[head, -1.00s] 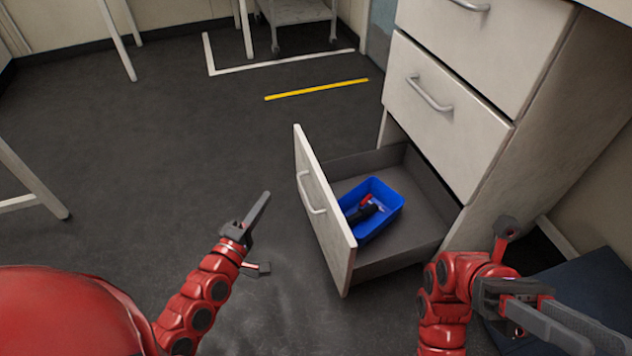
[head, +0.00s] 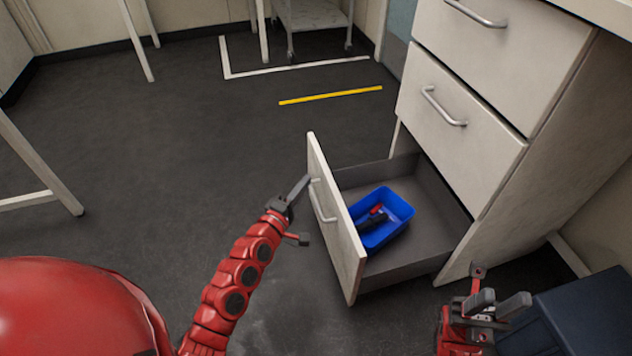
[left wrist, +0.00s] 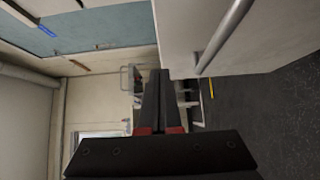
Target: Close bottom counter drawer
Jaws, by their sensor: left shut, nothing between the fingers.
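The bottom counter drawer (head: 335,222) is pulled well out, its white front facing left with a metal handle (head: 321,202). The drawer front also shows at the right of the left wrist view, with the handle (left wrist: 222,38) crossing it. A blue bin (head: 398,212) with a red and black tool lies inside the drawer. My left gripper (head: 305,181) is shut and empty, its tips beside the drawer front near the handle's far end; I cannot tell if they touch. It also shows in the left wrist view (left wrist: 160,75). My right gripper (head: 500,300) is open and empty, right of the drawer.
Two closed drawers, the middle one (head: 455,130) and an upper one (head: 505,55), sit above the open drawer. A dark box (head: 585,325) stands at the lower right. The dark floor (head: 190,150) left of the drawer is clear. A white cart (head: 312,15) stands at the back.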

